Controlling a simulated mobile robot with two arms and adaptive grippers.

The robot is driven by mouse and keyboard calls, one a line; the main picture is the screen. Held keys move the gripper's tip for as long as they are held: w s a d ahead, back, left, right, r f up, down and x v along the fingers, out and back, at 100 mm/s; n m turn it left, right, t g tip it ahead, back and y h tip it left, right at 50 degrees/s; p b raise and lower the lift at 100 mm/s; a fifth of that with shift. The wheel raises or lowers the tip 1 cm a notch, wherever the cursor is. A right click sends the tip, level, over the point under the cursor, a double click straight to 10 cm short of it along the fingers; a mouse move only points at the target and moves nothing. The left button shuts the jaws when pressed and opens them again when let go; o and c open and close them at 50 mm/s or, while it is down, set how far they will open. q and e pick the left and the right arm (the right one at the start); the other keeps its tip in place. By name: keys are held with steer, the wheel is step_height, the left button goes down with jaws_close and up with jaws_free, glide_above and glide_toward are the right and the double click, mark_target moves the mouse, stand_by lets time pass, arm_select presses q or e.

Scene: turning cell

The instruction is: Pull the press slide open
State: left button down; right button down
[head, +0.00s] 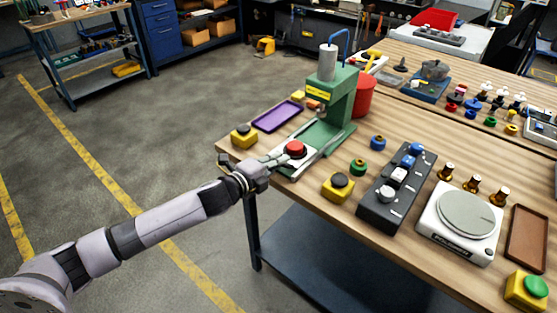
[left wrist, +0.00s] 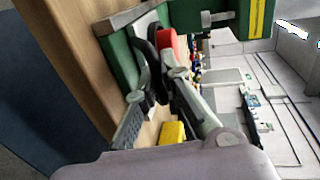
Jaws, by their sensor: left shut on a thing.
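The green press (head: 340,102) stands at the left end of the wooden bench, with a grey cylinder on top. Its pale slide (head: 296,168) lies low at the front and carries a red round piece (head: 295,148), which also shows in the left wrist view (left wrist: 168,42). My left gripper (head: 277,160) reaches in from the left at the slide's front end. In the left wrist view its fingers (left wrist: 158,82) are closed on the slide's front part, just beside the red piece. The exact grip is partly hidden by the fingers. My right gripper is not in view.
A yellow button box (head: 242,138) and a purple tray (head: 277,116) sit left of the press. Another yellow box (head: 338,189), a dark control box (head: 385,203) and a scale (head: 455,238) stand to the right. Floor left of the bench is free.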

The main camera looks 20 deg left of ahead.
arm_select(q)
steer(key=c, duration=2)
jaws_free()
steer(key=v, duration=1.2)
steer(key=a+f+n+g+y, duration=0.15)
steer(key=a+f+n, duration=0.3)
steer(key=f, duration=0.55)
steer(key=a+f+n+g+y, duration=0.1)
steer(key=a+f+n+y, duration=0.3)
steer(key=f, duration=0.6)
steer(key=s+a+f+n+g, duration=0.2)
steer(key=s+f, duration=0.3)
steer(key=f, duration=0.3)
steer(key=s+a+f+n+g, duration=0.1)
steer(key=s+f+n, duration=0.1)
steer(key=s+f, duration=0.5)
steer(key=s+d+f+n+g, duration=0.3)
steer(key=s+f+n+g, duration=0.1)
steer(key=s+f, duration=0.95)
steer(key=s+d+f+n+g, duration=0.1)
steer(key=s+d+f, duration=0.3)
steer(key=s, duration=0.5)
steer(key=s+d+f+n+g, duration=0.2)
steer(key=s+d+f, duration=0.3)
steer(key=s, duration=0.4)
steer(key=shift+s+d+g, duration=0.4)
steer(key=shift+d+g, duration=0.15)
steer(key=shift+d, duration=0.2)
